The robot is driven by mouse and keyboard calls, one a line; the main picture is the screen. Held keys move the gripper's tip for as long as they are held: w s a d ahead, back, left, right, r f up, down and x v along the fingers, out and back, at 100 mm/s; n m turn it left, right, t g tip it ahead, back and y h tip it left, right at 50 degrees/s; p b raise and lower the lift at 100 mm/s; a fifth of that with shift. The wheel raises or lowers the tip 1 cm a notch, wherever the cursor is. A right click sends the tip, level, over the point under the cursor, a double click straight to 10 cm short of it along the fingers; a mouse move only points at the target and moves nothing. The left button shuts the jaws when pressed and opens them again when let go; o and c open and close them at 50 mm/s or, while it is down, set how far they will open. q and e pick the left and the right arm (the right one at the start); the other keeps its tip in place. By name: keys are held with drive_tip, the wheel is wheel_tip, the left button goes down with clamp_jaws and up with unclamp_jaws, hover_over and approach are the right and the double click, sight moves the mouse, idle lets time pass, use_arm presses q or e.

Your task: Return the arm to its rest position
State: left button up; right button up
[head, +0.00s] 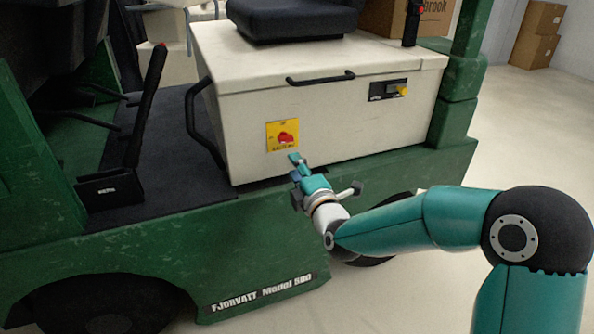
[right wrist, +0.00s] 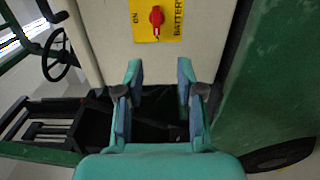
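My right gripper (head: 296,165) reaches in from the right, just below the yellow battery panel (head: 282,136) on the cart's cream box. In the right wrist view my right gripper (right wrist: 158,75) has its two fingers spread apart with nothing between them. The red rotary switch (right wrist: 156,18) on the yellow panel (right wrist: 171,34) lies beyond the fingertips, apart from them. The switch (head: 285,138) also shows in the head view. My left gripper is not in view.
The green cart (head: 250,235) has a black seat (head: 290,18), a cream box (head: 340,125) with handles and a black lever (head: 148,95). Cardboard boxes (head: 537,35) stand at the back right. The floor on the right is clear beyond my arm. A steering wheel (right wrist: 57,55) shows in the wrist view.

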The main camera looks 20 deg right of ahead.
drive_tip(key=shift+s, duration=0.3)
drive_tip(key=shift+d+f, duration=0.1)
drive_tip(key=shift+d, duration=0.05)
drive_tip(key=s+a+f+m+g, duration=0.1)
drive_tip(key=s+f+g, duration=0.2)
drive_tip(key=f, duration=0.7)
drive_tip(key=s+a+f+m+g+y, duration=0.1)
drive_tip(key=s+f+g, duration=0.15)
drive_tip(key=f, duration=0.75)
drive_tip(key=s+f+m+g, duration=0.1)
drive_tip(key=s+f+g, duration=0.25)
drive_tip(key=f, duration=0.65)
drive_tip(key=s+a+f+m+g+y, duration=0.1)
drive_tip(key=s+a+f+m+g, duration=0.1)
drive_tip(key=s+f+m, duration=0.4)
drive_tip(key=s+a+f+m+g, duration=0.1)
drive_tip(key=s+a+f+g, duration=0.2)
drive_tip(key=s, duration=0.6)
drive_tip(key=s+a+f+m+g+y, duration=0.1)
drive_tip(key=s+a+f+m+g, duration=0.15)
drive_tip(key=s+m, duration=0.75)
wheel_tip(320, 180, up, 30)
drive_tip(key=p, duration=2.9)
drive_tip(key=shift+w+d+f+m+g, duration=0.2)
drive_tip(key=shift+w+d+m+g, duration=0.1)
drive_tip(key=shift+w+d+g, duration=0.15)
